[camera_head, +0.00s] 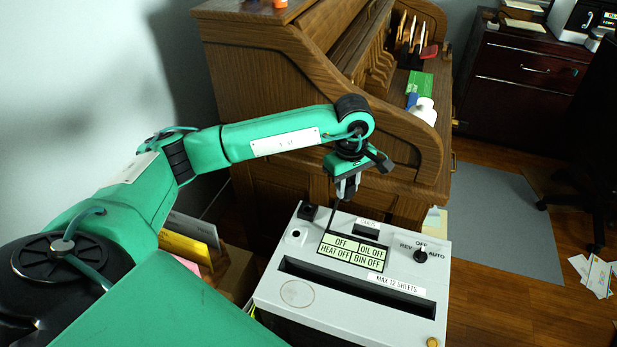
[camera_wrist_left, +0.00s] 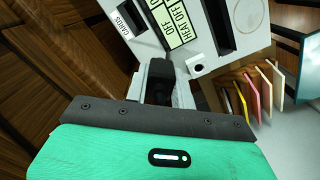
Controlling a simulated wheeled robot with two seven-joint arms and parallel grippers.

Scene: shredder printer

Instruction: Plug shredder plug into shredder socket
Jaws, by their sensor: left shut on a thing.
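The shredder (camera_head: 270,290) stands below centre, with a light grey top, a label panel and a long paper slot. A small black block (camera_head: 307,211) sits at its back-left corner, near a round hole; it looks like the socket, but I cannot be sure. My left gripper (camera_head: 347,190) is above the shredder's back edge, pointing down, right of that block. A thin dark piece shows below its fingers. In the left wrist view, the fingers are shut around a black body, taken as the shredder plug (camera_wrist_left: 160,84). Its prongs are hidden. My right gripper is out of view.
A wooden roll-top desk (camera_head: 270,85) stands close behind the shredder and my left arm. Coloured folders (camera_head: 187,240) stand left of the shredder. A dial knob (camera_head: 420,256) rises from the shredder top at right.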

